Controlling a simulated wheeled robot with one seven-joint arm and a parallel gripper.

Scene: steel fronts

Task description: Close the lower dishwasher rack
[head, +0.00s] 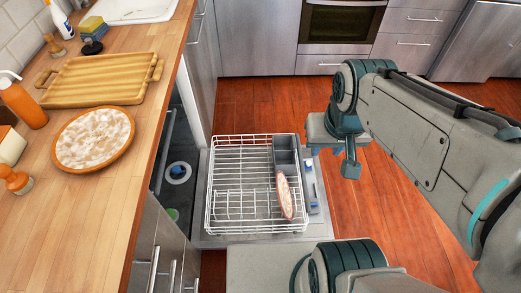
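The lower dishwasher rack (238,183) is a white wire rack in the head view. It is pulled out to the right of the counter, above the lowered dishwasher door (215,240). A grey basket (286,160) sits at its far right corner. A reddish dish with a pale face (284,196) stands tilted in its right part. My gripper (350,172) hangs above the floor, to the right of the rack and apart from it. Its fingers are small and seen edge-on, so I cannot tell their opening. The dishwasher's inside is mostly hidden by the counter.
The wooden counter (110,205) runs along the left, with a tray (100,78), a pie-like dish (93,140) and bottles on it. Steel cabinets and an oven (340,22) stand at the back. Red wooden floor (265,105) is clear behind and right of the rack.

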